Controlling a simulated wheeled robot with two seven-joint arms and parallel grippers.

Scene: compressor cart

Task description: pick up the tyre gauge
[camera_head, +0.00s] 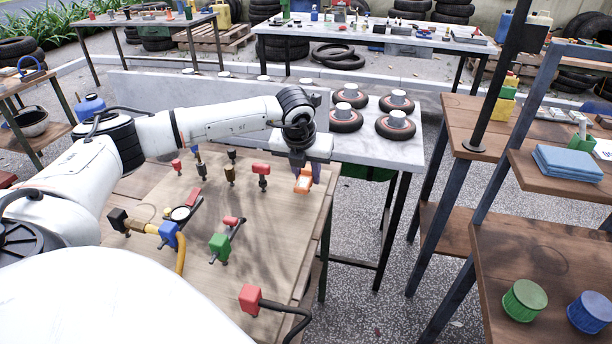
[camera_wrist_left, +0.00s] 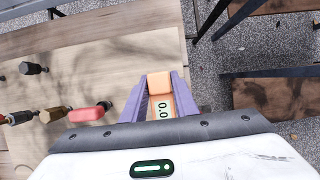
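The tyre gauge (camera_head: 303,182) is orange and sits between the fingers of my left gripper (camera_head: 306,176), over the right part of the wooden table. In the left wrist view the gauge (camera_wrist_left: 160,86) shows a small pale display reading 0.0. The purple fingers of my left gripper (camera_wrist_left: 160,95) lie against both its sides, so the gripper looks shut on it. I cannot tell whether the gauge still touches the table top. My right gripper is in neither view.
The wooden table (camera_head: 270,215) carries several air fittings, a round dial gauge (camera_head: 180,213), a green-and-red fitting (camera_head: 221,242) and a red-ended hose (camera_head: 250,298). A pale table (camera_head: 375,155) with several small wheels stands beyond. Wooden shelves (camera_head: 500,240) stand at right.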

